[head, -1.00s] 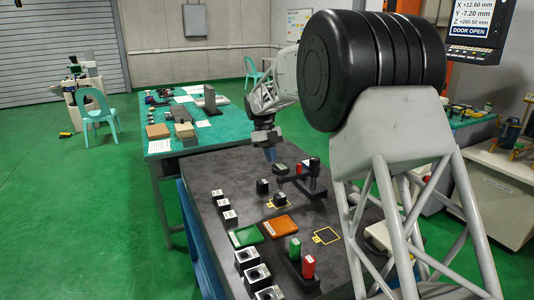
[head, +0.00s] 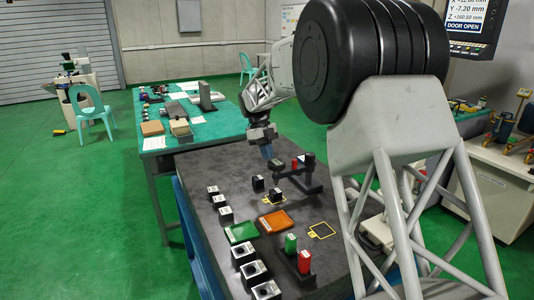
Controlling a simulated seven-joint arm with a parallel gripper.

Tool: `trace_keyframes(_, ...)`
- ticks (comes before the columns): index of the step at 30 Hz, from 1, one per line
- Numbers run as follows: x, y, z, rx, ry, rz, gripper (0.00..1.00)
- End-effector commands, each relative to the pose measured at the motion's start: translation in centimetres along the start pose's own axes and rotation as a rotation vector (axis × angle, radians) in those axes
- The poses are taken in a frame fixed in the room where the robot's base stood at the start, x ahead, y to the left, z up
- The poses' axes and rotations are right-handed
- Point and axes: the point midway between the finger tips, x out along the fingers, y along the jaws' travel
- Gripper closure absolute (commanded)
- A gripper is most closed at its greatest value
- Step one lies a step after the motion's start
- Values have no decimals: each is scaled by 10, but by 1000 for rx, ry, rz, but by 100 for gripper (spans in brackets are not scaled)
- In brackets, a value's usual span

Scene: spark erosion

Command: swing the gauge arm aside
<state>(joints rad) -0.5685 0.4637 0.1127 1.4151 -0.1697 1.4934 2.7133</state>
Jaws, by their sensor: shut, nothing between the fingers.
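The gauge arm (head: 290,173) is a thin dark bar on a black stand (head: 308,185) at the far part of the dark bench. It reaches left from the post, with a dark head (head: 275,164) at its free end. A dark block (head: 276,195) sits in a yellow outlined square near that end. My gripper (head: 267,153), with bluish fingers, is shut and empty, pointing down just above and left of the head. I cannot tell whether it touches the head. A small red part (head: 295,164) shows by the stand.
Another dark block (head: 258,183) stands left of the square. A green tray (head: 240,232) and an orange tray (head: 274,221) lie nearer. A rack with green and red cylinders (head: 304,261) and several labelled blocks (head: 243,254) line the near bench. An empty yellow square (head: 322,230) is at right.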

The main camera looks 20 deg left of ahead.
Motion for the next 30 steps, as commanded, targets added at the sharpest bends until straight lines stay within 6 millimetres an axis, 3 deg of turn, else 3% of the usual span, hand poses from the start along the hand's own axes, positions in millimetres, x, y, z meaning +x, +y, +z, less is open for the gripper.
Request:
trace_keyframes(17,6,8,-14,-174,1,-70,100)
trace_keyframes(30,21,20,-50,-283,2,-111,100)
